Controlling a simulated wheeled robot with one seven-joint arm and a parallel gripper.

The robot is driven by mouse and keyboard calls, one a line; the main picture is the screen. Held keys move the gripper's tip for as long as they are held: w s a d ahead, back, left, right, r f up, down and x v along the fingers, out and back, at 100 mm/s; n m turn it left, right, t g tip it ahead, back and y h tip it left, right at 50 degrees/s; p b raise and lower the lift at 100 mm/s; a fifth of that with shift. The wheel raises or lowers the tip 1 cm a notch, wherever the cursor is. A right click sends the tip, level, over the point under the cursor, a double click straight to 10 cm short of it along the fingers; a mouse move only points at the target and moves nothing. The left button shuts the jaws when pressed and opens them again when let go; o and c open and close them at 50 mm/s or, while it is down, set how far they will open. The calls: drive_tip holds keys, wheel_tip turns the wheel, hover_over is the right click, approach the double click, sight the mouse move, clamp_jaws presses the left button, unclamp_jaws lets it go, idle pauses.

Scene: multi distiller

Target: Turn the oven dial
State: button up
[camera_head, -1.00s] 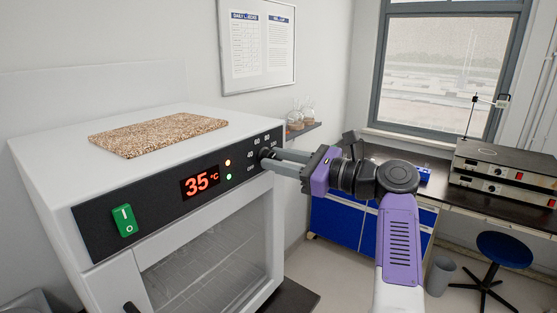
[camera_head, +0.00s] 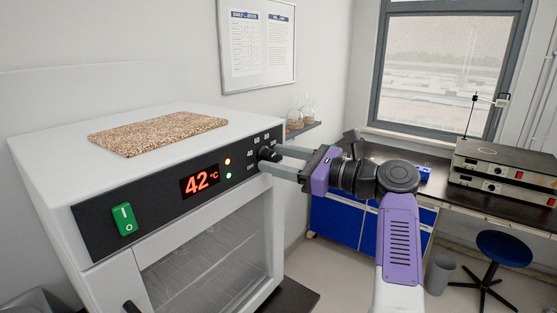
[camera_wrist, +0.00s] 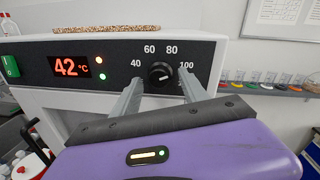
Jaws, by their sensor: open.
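The oven (camera_head: 100,190) is a white box with a black control panel, and its red display (camera_head: 200,181) reads 42 °C. The black dial (camera_head: 268,154) is at the right end of the panel. In the wrist view the fingertips of my gripper (camera_wrist: 164,86) stand on either side of the dial, with visible gaps.
A cork-like board (camera_head: 158,134) lies on the oven top. A green switch (camera_head: 124,219) sits at the panel's left. A shelf with flasks (camera_head: 302,118) hangs behind. A blue cabinet (camera_head: 340,225) and blue stool (camera_head: 504,249) stand to the right.

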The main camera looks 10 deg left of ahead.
drive_tip(key=b+v, duration=0.2)
drive_tip(key=v, duration=0.5)
drive_tip(key=shift+d, duration=0.4)
drive_tip(key=shift+s, duration=0.1)
